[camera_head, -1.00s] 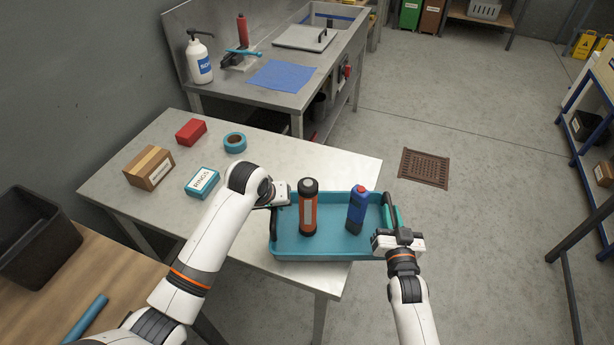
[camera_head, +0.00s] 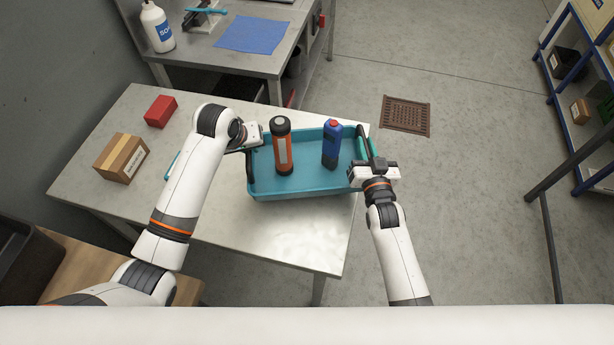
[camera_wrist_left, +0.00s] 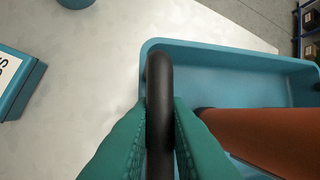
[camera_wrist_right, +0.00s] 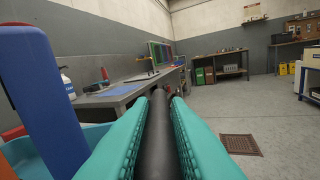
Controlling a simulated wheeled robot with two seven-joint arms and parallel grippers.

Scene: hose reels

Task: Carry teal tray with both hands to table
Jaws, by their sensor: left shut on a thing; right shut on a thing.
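The teal tray (camera_head: 300,187) is over the right part of the light grey table (camera_head: 240,235) in the head view. I cannot tell whether its base touches the tabletop. An orange and black cylinder (camera_head: 282,150) and a blue bottle with a red top (camera_head: 331,147) stand upright in it. My left gripper (camera_head: 248,150) is shut on the tray's left black handle, which shows between the teal fingers in the left wrist view (camera_wrist_left: 159,110). My right gripper (camera_head: 366,160) is shut on the right black handle, seen in the right wrist view (camera_wrist_right: 157,130).
A cardboard box (camera_head: 121,158) and a red box (camera_head: 160,111) sit on the table's left part. A steel bench (camera_head: 210,62) with a soap bottle (camera_head: 157,27) and blue cloth (camera_head: 253,34) stands behind. A floor drain (camera_head: 405,116) lies right; open floor surrounds it.

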